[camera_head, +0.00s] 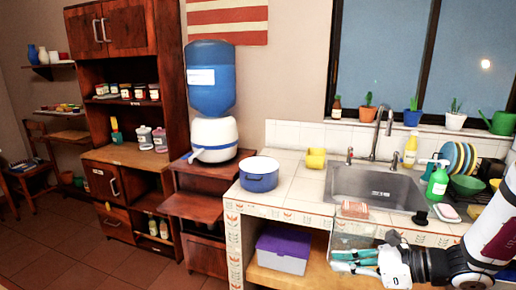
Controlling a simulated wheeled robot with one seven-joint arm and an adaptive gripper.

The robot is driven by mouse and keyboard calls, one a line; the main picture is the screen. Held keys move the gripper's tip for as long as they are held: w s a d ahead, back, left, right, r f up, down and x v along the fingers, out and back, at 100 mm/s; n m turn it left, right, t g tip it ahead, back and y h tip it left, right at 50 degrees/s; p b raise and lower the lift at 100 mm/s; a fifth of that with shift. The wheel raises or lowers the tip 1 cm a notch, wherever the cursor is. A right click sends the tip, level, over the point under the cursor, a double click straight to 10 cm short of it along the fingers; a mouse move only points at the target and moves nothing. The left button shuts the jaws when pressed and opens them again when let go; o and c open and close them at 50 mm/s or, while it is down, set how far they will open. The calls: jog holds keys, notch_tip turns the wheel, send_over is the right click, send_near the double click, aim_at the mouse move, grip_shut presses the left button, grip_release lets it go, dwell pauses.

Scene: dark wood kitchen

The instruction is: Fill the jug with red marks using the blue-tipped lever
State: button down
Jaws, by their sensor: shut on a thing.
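My gripper (340,261) is at the lower right, low in front of the sink counter. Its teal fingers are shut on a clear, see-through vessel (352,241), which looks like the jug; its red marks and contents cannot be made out. The sink tap (378,135) stands behind the sink, with a small lever (350,156) on its left and another (394,156) on its right.
The metal sink (375,187) lies behind my gripper. A reddish block (354,209) is at the counter's front edge. A blue pot (259,176) sits left on the tiled counter. A green bottle (437,182) and dishes (458,160) crowd the right. A purple-lidded box (284,248) is below.

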aim_at(331, 260)
jog(key=shift+m+t+h, duration=0.4)
jog(key=shift+m+t, duration=0.3)
jog(key=shift+m, duration=0.1)
jog(key=w+f, duration=0.1)
jog(key=w, duration=0.1)
jog(key=w+f, duration=0.2)
jog(key=w+a+f, duration=0.1)
jog(key=w+f, duration=0.1)
jog(key=shift+p, duration=0.3)
jog(key=shift+w+a+m+t, duration=0.25)
jog(key=shift+m+t, duration=0.15)
jog(key=shift+s+d+f+m+t+h, duration=0.1)
jog(key=shift+d+m+t+h, duration=0.05)
jog(key=shift+m+t+h, duration=0.8)
jog(key=shift+s+d+f+m+t+h, duration=0.15)
jog(key=shift+m+t+h, duration=0.4)
jog(key=shift+m+h, duration=0.7)
jog(key=shift+w+d+r, duration=0.1)
jog(key=shift+d, duration=0.05)
